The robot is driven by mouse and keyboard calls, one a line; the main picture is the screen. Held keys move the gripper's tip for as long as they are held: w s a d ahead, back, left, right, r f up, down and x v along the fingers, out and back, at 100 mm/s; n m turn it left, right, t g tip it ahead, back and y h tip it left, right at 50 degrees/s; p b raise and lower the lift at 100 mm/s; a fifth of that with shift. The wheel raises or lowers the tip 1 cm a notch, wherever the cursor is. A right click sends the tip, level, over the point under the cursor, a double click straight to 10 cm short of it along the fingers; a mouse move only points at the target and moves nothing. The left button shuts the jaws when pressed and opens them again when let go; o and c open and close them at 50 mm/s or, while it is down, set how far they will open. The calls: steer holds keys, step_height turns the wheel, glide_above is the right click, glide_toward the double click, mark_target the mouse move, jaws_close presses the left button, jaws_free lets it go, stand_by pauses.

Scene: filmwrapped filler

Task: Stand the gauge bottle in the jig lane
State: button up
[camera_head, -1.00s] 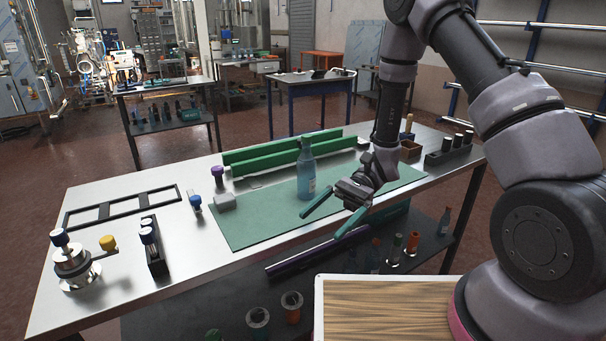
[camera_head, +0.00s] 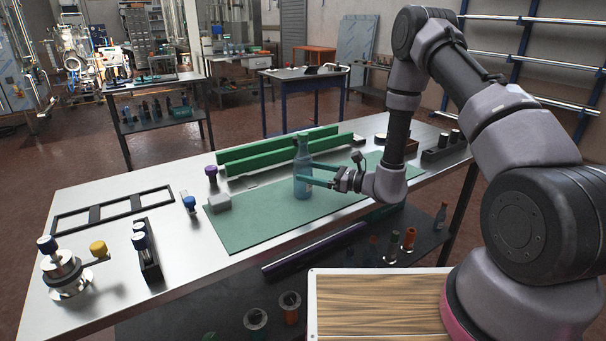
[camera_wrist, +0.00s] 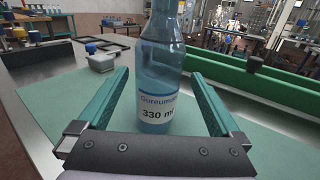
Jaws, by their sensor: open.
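The gauge bottle (camera_head: 303,172) is a clear blue bottle standing upright on the green mat (camera_head: 252,229). In the wrist view the bottle (camera_wrist: 158,68) carries a white label reading 330 ml. My gripper (camera_head: 318,172) is level with the bottle's body, pointing left. In the wrist view my open gripper (camera_wrist: 155,82) has one green finger on each side of the bottle, with gaps on both sides. The jig lane appears to be the space between two parallel green rails (camera_head: 275,158) behind the bottle.
A black frame (camera_head: 112,209) and a metal fixture (camera_head: 64,270) stand farther left. A dark rack (camera_head: 446,147) stands at the right end. The mat's front left is clear.

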steer(key=shift+x, duration=3.2)
steer(key=shift+s+r, duration=0.1)
steer(key=shift+r, duration=0.05)
steer(key=c, duration=1.5)
